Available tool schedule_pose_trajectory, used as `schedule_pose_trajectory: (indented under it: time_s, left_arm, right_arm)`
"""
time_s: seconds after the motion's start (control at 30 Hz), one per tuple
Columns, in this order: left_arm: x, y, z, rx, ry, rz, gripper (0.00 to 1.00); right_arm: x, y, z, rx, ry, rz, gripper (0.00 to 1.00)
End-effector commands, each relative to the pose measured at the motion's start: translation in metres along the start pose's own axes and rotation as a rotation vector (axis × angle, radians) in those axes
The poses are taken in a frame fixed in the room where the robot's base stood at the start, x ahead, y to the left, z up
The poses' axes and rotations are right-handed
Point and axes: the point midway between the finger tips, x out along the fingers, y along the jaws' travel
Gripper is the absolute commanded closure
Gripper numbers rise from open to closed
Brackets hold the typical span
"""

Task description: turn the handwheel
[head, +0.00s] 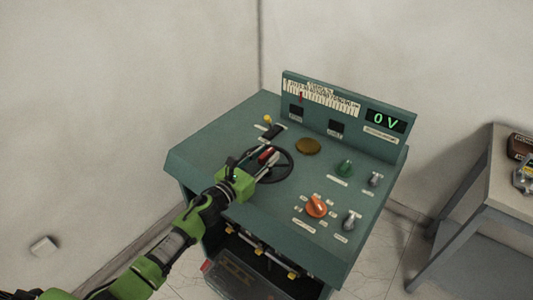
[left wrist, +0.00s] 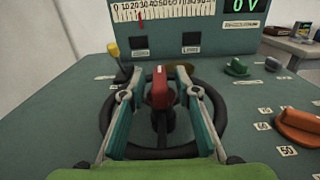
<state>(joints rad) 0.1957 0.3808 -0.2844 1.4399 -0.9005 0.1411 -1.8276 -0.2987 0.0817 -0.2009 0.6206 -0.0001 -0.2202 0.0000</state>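The handwheel (head: 291,167) is a black ring lying on the sloped top of a green control desk. It also shows in the left wrist view (left wrist: 222,112). A red handle (left wrist: 162,88) stands up near the middle of the wheel in the left wrist view. My left gripper (head: 267,156) is over the wheel. Its two fingers (left wrist: 160,75) stand on either side of the red handle, with a small gap showing on each side, so it looks open. The fingers hide parts of the rim. My right gripper is not in view.
The desk (head: 222,134) carries a yellow-tipped lever (head: 268,119), an orange knob (head: 316,206), a green knob (head: 344,168) and grey knobs (head: 352,220). Its display (head: 386,120) reads 0 V. A grey table (head: 503,185) stands at the right.

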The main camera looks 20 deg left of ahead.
Motion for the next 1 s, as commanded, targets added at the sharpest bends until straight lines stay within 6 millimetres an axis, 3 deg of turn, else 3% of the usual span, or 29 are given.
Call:
schedule_pose_trajectory:
  time_s: [0.37, 0.5, 1.0]
  left_arm:
    - [0.0052, -0.0004, -0.0002, -0.001, 0.000, 0.000, 0.71]
    - [0.0051, -0.0003, -0.0002, -0.001, 0.000, 0.000, 1.00]
    - [0.0057, 0.0002, -0.0007, -0.002, -0.001, 0.074, 1.00]
  right_arm:
    - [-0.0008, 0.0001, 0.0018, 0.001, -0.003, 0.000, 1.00]
    - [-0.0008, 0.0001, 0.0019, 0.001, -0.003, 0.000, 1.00]
    - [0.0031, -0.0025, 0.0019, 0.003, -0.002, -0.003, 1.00]
